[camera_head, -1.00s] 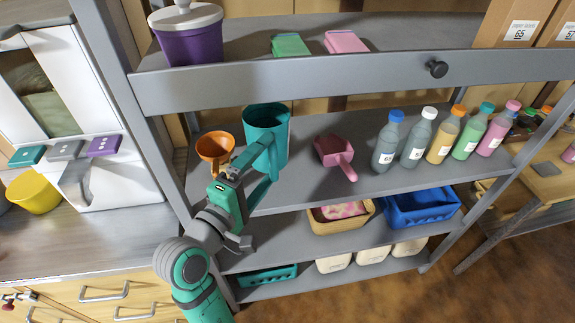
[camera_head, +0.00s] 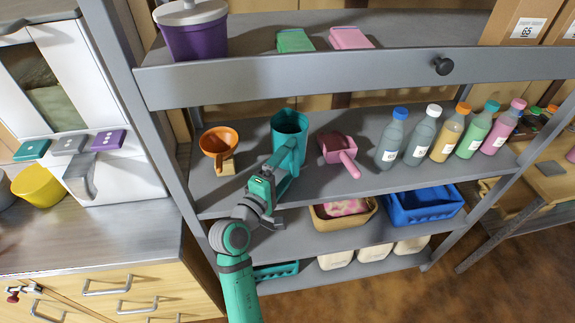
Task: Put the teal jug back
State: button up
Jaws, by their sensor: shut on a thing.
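The teal jug (camera_head: 289,126) is upright at the middle shelf, between the orange funnel and the pink scoop. My gripper (camera_head: 277,172) is shut on the jug at its near side, by the handle; my arm hides part of its lower front. I cannot tell whether the jug's base touches the shelf. The orange funnel (camera_head: 219,143) is just left of the jug, apart from it. The pink scoop (camera_head: 338,150) lies just to its right, its handle towards me.
Several bottles (camera_head: 445,135) stand in a row to the right on the middle shelf (camera_head: 235,197). The shelf's upper beam (camera_head: 330,76) crosses above. Below are a tan bin (camera_head: 343,213) and a blue basket (camera_head: 422,205). A post (camera_head: 150,120) bounds the left.

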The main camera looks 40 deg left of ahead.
jog(key=shift+f, duration=0.4)
jog(key=o, duration=1.6)
jog(key=shift+c, duration=0.2)
jog(key=s+d, duration=0.2)
jog(key=s, duration=0.9)
jog(key=shift+s, duration=0.4)
